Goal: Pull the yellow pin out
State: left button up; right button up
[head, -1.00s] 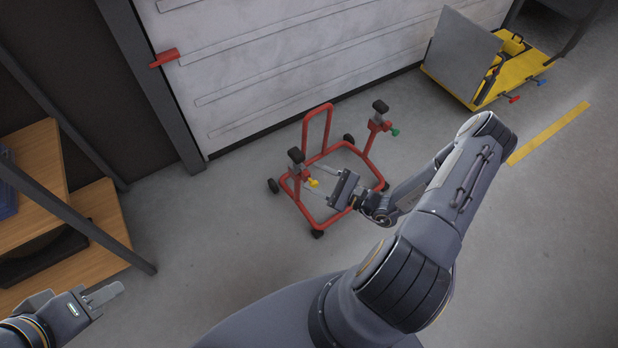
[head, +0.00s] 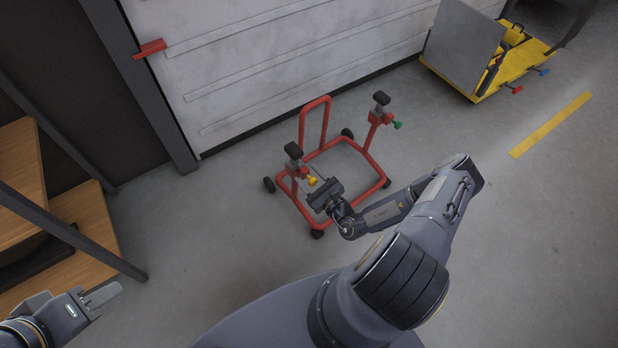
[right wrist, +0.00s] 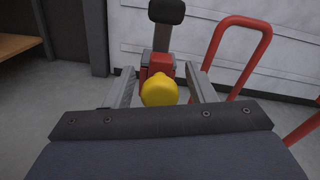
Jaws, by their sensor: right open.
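The yellow pin (head: 311,181) sticks out of the left post of the red wheeled stand (head: 378,160). In the right wrist view the yellow pin (right wrist: 159,90) shows its round knob in front of a red block (right wrist: 160,66). My right gripper (head: 319,186) is open, its fingers on either side of the knob in the right wrist view (right wrist: 162,88). I cannot tell whether a finger touches it. The pin's shaft is hidden behind the knob. My left gripper (head: 100,297) is at the lower left, away from the stand; its jaws look apart and empty.
A green knob (head: 397,125) is on the stand's right post. A white shutter door (head: 250,60) is behind the stand. A wooden shelf (head: 85,245) is at left, and a yellow lift (head: 520,62) at upper right. Grey floor around the stand is clear.

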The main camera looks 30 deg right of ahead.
jog(key=shift+w, duration=0.1)
grip_shut()
jog(key=shift+s+d+r+p, duration=0.15)
jog(key=shift+s+p, duration=0.55)
jog(key=shift+s, duration=0.7)
grip_release()
jog(key=s+d+p, duration=0.1)
jog(key=s, duration=0.6)
jog(key=shift+s+p, duration=0.3)
jog(key=shift+s, duration=0.1)
